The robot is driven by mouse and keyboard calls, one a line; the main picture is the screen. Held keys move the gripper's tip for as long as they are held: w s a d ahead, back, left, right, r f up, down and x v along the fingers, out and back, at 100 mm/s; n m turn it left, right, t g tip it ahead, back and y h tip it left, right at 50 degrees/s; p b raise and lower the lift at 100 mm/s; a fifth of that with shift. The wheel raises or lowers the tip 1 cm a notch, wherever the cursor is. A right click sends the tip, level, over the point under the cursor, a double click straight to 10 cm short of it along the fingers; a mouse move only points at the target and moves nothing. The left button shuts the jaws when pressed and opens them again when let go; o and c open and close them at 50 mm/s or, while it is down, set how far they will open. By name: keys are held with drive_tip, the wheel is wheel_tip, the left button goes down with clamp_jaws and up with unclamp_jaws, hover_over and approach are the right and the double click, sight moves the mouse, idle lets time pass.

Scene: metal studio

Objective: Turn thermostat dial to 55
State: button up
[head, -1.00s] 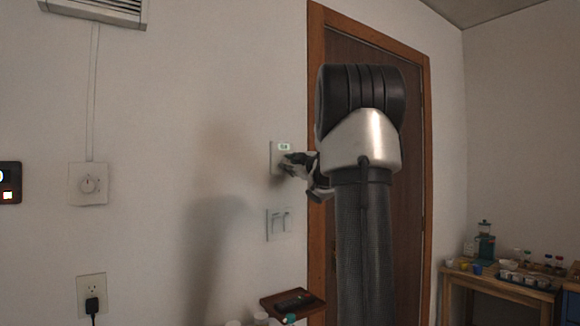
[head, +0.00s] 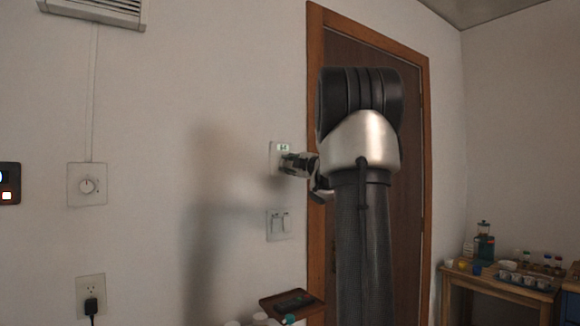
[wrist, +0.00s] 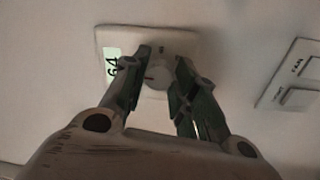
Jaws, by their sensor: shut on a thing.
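The thermostat (head: 274,152) is a pale square plate on the wall left of the door, with a small green-lit display (head: 284,147) near its top. In the wrist view the thermostat plate (wrist: 185,40) carries a display (wrist: 112,64) reading 64, turned sideways. Its round pale dial (wrist: 158,76) has a small red mark and sits between my fingers. My gripper (head: 290,165) reaches the plate from the right in the head view. In the wrist view my gripper (wrist: 158,80) is shut on the dial, one finger on each side. The fingers hide part of the dial's rim.
A double switch plate (head: 279,223) is on the wall just below the thermostat; it shows at the right in the wrist view (wrist: 297,78). A brown tray (head: 291,303) is below, and the wooden door frame (head: 316,250) stands close at right.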

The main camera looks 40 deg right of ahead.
drive_tip(key=o, duration=1)
drive_tip(key=shift+o, duration=0.2)
drive_tip(key=s, duration=1.2)
drive_tip(key=shift+a+f, duration=0.35)
drive_tip(key=shift+f, duration=0.05)
